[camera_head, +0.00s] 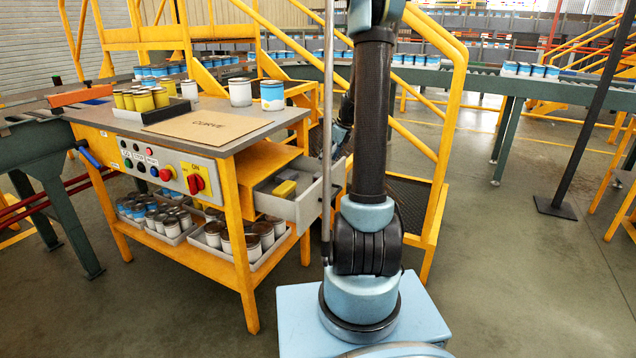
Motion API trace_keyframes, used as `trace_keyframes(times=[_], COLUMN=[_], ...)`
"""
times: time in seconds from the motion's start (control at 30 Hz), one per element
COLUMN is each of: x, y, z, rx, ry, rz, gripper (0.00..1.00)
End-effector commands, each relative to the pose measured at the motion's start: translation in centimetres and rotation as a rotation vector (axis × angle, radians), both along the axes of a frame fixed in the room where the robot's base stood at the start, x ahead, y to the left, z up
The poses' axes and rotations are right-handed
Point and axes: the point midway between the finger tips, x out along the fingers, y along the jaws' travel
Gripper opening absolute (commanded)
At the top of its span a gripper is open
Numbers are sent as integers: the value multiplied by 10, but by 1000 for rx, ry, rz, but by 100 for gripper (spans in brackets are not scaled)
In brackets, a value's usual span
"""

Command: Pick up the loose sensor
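A small yellow block-like object (285,188) lies in the open grey drawer (316,205) at the right end of the workbench. It may be the loose sensor, but it is too small to be sure. A dark piece lies close beside it in the drawer. My arm rises in front of the picture, right of the drawer. A dark and light-blue part of my arm shows behind it, near the drawer's right side. My gripper's fingers cannot be made out, and part of the drawer's right side is hidden.
The workbench (262,103) holds yellow cans (140,100) in a tray, a cardboard sheet marked CURVE (205,127) and several other cans. A control panel (160,165) is on its front. Yellow stair rails (425,140) stand behind my arm.

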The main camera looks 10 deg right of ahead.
Motion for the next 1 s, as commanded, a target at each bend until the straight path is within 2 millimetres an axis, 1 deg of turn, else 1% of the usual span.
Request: trace_keyframes(times=[0.03, 0.1, 0.3, 0.63, 0.9, 1.0], x=[2, 5, 10, 15, 24, 26], y=[3, 6, 14, 20, 31, 34], z=[-8, -18, -41, -57, -85, -92], rx=[0, 0, 0, 0, 0, 0], ry=[-1, -1, 0, 0, 0, 0], rz=[2, 2, 1, 1, 2, 1], gripper=[65, 65, 65, 65, 65, 65])
